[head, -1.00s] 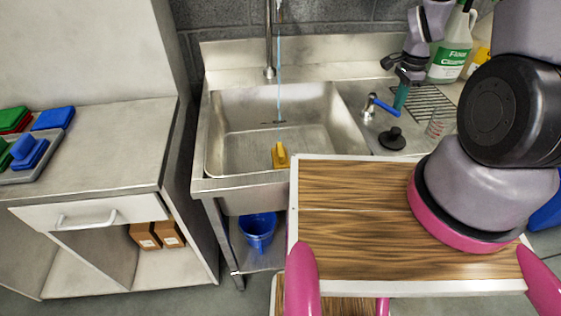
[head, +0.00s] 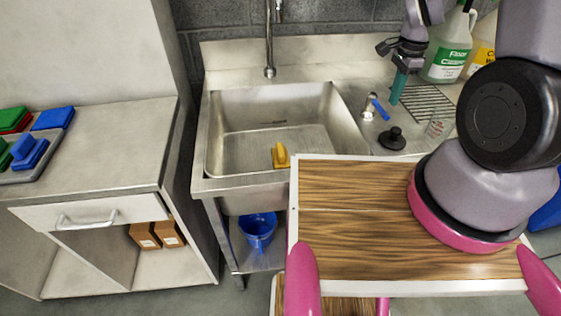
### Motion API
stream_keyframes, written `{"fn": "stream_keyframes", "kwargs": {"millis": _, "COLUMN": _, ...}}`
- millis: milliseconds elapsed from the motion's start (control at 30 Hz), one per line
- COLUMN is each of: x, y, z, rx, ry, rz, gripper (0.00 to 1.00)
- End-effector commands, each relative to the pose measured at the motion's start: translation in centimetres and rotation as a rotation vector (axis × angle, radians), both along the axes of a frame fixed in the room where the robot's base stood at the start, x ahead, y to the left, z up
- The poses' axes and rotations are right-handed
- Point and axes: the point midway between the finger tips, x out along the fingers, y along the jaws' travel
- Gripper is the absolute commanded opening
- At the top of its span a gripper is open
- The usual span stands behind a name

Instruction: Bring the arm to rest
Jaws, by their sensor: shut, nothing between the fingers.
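My gripper (head: 398,88) is at the back right of the sink, above the steel ledge, pointing down. Its teal fingers look closed together and hold nothing I can see. My arm comes down from the upper right, partly cut off by the top edge. The gripper is apart from the tap's blue lever (head: 380,109), which sits to its lower left.
A steel sink (head: 225,105) holds a yellow pad (head: 281,156); no water runs from the spout (head: 269,71). Cleaner bottles (head: 447,50) stand close right of the gripper. A black plug (head: 392,139) and a clear cup (head: 437,128) lie nearby. Blue, green and red pads (head: 30,150) sit left.

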Motion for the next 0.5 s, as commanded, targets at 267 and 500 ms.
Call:
{"fn": "stream_keyframes", "kwargs": {"millis": 267, "x": 0.0, "y": 0.0, "z": 2.7, "rx": 0.0, "ry": -0.001, "rz": 0.0, "gripper": 0.0}}
{"fn": "stream_keyframes", "kwargs": {"millis": 500, "x": 0.0, "y": 0.0, "z": 2.7, "rx": 0.0, "ry": 0.0, "rz": -0.001, "gripper": 0.0}}
